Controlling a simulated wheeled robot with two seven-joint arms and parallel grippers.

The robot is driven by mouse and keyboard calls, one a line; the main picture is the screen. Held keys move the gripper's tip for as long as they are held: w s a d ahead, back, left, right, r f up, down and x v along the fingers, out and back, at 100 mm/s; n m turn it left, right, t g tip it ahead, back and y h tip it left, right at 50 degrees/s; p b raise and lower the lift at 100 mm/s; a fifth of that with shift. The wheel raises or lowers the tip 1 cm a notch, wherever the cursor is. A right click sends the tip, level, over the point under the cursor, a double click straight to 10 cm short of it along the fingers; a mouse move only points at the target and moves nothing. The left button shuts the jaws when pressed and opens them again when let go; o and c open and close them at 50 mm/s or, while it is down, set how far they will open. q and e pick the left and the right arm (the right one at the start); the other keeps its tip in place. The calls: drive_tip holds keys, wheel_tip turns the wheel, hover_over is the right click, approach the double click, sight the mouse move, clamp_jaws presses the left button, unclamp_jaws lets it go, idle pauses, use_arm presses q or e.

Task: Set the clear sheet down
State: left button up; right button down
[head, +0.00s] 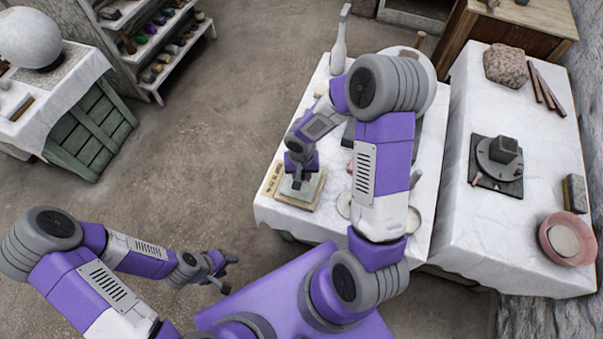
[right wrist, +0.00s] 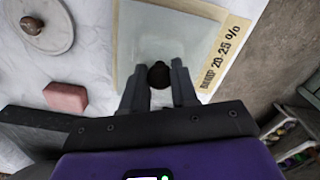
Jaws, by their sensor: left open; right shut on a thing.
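The clear sheet (head: 309,190) is a pale, see-through square with a dark round knob (right wrist: 159,75), seen in the right wrist view. My right gripper (head: 297,181) is shut on the knob, its fingers on either side of it. The sheet (right wrist: 150,40) lies over a cream board (head: 272,181) near the front left corner of the white-covered table. A lettered strip of the board (right wrist: 226,50) shows beside the sheet. I cannot tell whether sheet and board touch. My left gripper (head: 222,273) is open and empty over the floor, left of my base.
A pink block (right wrist: 66,97) and a pale disc with a brown knob (right wrist: 48,40) lie near the board. A bottle (head: 338,55) stands at the table's back. The right-hand table (head: 520,235) holds a turntable (head: 497,160) and a pink bowl (head: 567,258). Open floor lies left.

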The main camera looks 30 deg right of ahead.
drive_tip(key=shift+f, duration=0.6)
drive_tip(key=c, duration=0.8)
unclamp_jaws()
drive_tip(key=shift+r+p, duration=1.4)
drive_tip(key=shift+r, duration=0.6)
